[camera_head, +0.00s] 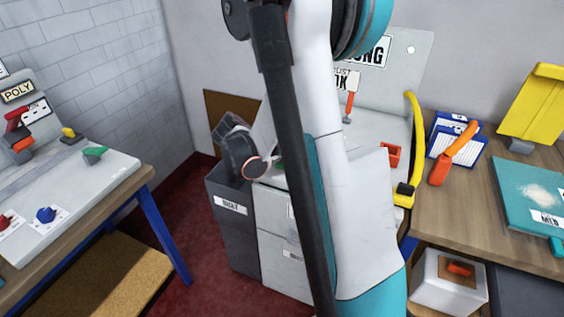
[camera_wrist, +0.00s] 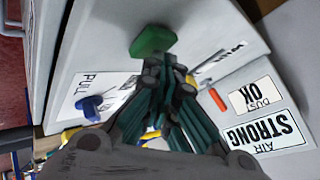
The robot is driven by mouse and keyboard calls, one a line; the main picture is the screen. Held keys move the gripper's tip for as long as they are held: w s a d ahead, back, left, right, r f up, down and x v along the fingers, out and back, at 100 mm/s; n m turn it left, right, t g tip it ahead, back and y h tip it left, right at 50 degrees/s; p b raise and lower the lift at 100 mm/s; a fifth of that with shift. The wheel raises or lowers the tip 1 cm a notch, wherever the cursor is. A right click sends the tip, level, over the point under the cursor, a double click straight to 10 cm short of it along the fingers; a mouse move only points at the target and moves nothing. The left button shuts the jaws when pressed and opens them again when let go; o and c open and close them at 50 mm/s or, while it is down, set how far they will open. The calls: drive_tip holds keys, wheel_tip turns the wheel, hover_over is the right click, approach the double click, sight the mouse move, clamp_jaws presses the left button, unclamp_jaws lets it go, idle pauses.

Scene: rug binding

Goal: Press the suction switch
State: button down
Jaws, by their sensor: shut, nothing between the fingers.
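No readable label says "suction". In the wrist view a green knob (camera_wrist: 152,40) stands on a white panel of the cabinet that bears the air and dust signs. My gripper (camera_wrist: 172,66) is shut and empty, its fingertips just below the green knob in the picture. I cannot tell whether they touch it. A blue knob (camera_wrist: 92,107) sits by a "PULL" label, left of the fingers. In the head view my arm covers much of the cabinet (camera_head: 378,185), and only a sliver of green (camera_head: 280,167) shows beside it; the fingertips are hidden there.
The "AIR STRONG" sign (camera_wrist: 264,134) and "DUST OK" sign (camera_wrist: 252,98) are on the cabinet. A red-handled lever (camera_head: 350,103) and a yellow pipe (camera_head: 416,130) stand on its right. A grey bin (camera_head: 233,235) is at its left. Tables flank both sides.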

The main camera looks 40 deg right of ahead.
sight(285, 164)
drive_tip(key=shift+r, duration=0.1)
drive_tip(key=shift+r+p, duration=0.7)
drive_tip(key=shift+r, duration=0.2)
drive_tip(key=shift+r, duration=0.1)
drive_tip(key=shift+r+p, duration=2.1)
drive_tip(key=shift+r, duration=0.75)
